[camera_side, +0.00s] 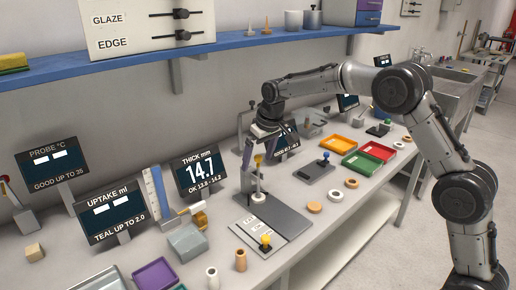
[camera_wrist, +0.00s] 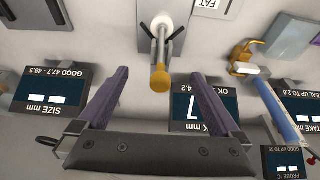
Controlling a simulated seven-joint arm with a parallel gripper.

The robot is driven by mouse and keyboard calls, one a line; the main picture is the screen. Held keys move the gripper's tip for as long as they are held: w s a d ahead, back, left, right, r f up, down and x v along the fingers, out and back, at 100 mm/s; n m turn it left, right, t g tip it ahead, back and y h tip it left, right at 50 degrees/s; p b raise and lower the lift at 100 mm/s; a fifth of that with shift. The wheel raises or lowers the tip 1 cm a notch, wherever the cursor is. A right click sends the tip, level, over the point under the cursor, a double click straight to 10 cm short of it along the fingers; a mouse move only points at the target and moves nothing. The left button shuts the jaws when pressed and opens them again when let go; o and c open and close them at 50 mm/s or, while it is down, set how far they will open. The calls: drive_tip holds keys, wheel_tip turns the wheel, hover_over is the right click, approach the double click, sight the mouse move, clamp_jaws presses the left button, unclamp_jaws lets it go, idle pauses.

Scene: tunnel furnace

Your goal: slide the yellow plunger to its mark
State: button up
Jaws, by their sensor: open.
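A yellow-capped plunger (camera_side: 258,160) on a pale rod stands upright on a grey plate in the side view. In the wrist view its yellow end (camera_wrist: 160,80) shows between my two purple fingers, with a gap on each side. My gripper (camera_side: 260,157) points down over it, open and empty; it also shows in the wrist view (camera_wrist: 156,77). I cannot make out a mark for the plunger. The thickness display (camera_side: 199,173) reads 14.7, with OK 13.8 - 14.2.
Left of the plates are a grey block (camera_side: 187,243) and a blue upright scale (camera_side: 155,191). Several small rings and cylinders lie along the front edge. Orange (camera_side: 337,145), red and green trays are to the right. A blue shelf (camera_side: 140,63) runs above.

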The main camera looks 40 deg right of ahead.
drive_tip(key=v, duration=0.7)
idle(0.4)
drive_tip(key=s+r+t, duration=0.2)
drive_tip(key=s+r, duration=0.5)
drive_tip(key=r, duration=0.3)
drive_tip(key=s+r, duration=0.3)
drive_tip(key=s, duration=0.8)
drive_tip(key=s+f, duration=0.6)
drive_tip(key=s, duration=0.4)
drive_tip(key=s+a+f, duration=0.1)
drive_tip(key=s+f, duration=0.6)
drive_tip(key=s, duration=0.3)
